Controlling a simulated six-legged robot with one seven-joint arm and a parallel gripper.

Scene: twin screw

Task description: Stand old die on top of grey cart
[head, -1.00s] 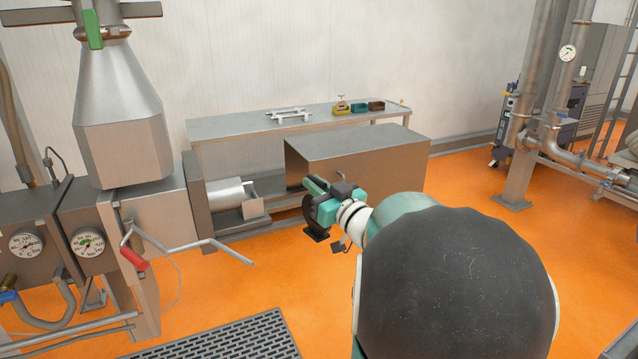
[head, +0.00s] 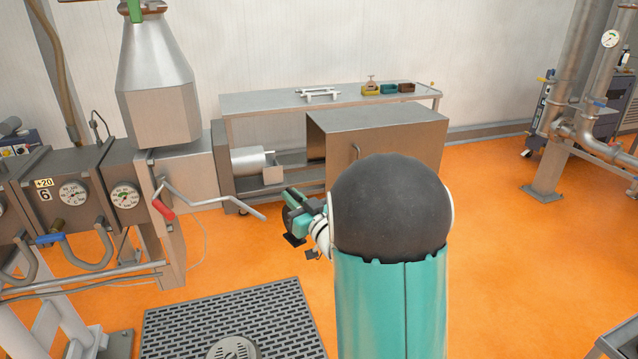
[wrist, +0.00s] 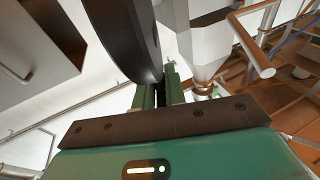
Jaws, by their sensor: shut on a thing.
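A dark round disc, which I take to be the old die (wrist: 122,38), rises on edge between my gripper's green fingers in the wrist view. My gripper (wrist: 158,92) is shut on its lower edge. In the head view my gripper (head: 290,204) is held over the floor, left of my black arm joint; the disc is hard to make out there. A dark grey wheeled unit (head: 546,118), which may be the grey cart, stands at the far right, partly hidden by pipes. My gripper is well away from it.
A steel bench (head: 260,103) with small coloured bins stands at the back wall, with a steel box (head: 385,128) before it. A machine with gauges and a red-handled crank (head: 215,200) is at left. A floor grate (head: 235,315) lies in front. Orange floor is open at right.

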